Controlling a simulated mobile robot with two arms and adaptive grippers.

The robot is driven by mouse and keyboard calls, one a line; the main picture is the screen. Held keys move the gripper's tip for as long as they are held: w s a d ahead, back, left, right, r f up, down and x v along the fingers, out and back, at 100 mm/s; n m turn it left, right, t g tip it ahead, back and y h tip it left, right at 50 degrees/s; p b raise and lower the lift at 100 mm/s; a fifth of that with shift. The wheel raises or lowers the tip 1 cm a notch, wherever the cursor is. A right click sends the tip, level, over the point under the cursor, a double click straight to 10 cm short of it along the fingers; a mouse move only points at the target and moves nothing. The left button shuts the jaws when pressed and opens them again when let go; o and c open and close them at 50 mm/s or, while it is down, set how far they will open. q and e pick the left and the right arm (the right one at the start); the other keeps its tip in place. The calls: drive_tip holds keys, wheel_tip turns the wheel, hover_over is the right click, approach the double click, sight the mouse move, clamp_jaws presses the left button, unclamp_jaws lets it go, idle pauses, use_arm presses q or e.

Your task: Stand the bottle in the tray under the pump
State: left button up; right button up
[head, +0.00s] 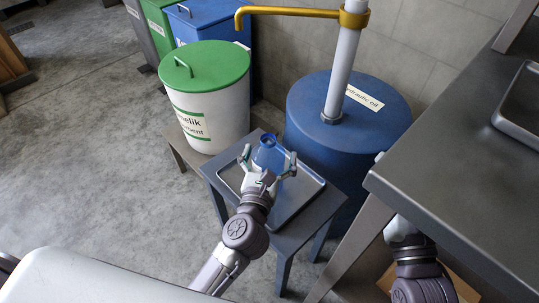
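The blue bottle (268,153) is upright over the far part of the grey tray (303,199); it appears to stand in it, but its base is hidden by my gripper. My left gripper (268,158) reaches in from the front, its fingers spread on both sides of the bottle, with a gap seeming to show beside it. The pump has a yellow spout (285,11) and a pale pipe (342,72) rising from a blue drum (310,115). The spout is high above and behind the bottle. My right gripper (397,228) is mostly hidden by the dark bench.
The tray lies on a small grey table (222,185) against the drum. A white bin with a green lid (205,69) stands to the left, with blue and green bins behind. The dark bench (455,165) fills the right side. Floor at left is clear.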

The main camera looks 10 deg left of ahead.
use_arm(q)
drive_tip(key=shift+r, duration=0.1)
drive_tip(key=shift+s, duration=0.25)
drive_tip(key=s, duration=0.5)
drive_tip(key=shift+s, duration=0.25)
drive_tip(key=s+b, duration=0.1)
drive_tip(key=s, duration=0.4)
drive_tip(key=shift+s, duration=0.4)
drive_tip(key=w+a+r+n+t+h, duration=0.1)
drive_tip(key=r+n, duration=0.7)
drive_tip(key=n, duration=0.8)
drive_tip(key=w+a+r+n+t+h, duration=0.1)
drive_tip(key=r+n+t+h, duration=0.3)
drive_tip(key=r+n, duration=0.5)
drive_tip(key=a+n+h, duration=0.1)
drive_tip(key=n, duration=0.7)
use_arm(e)
drive_tip(key=r+t, duration=0.1)
drive_tip(key=s+r+t, duration=0.1)
drive_tip(key=r, duration=0.1)
drive_tip(key=r+t+y, duration=0.1)
drive_tip(key=shift+s+a+r, duration=0.15)
drive_tip(key=shift+s, duration=0.2)
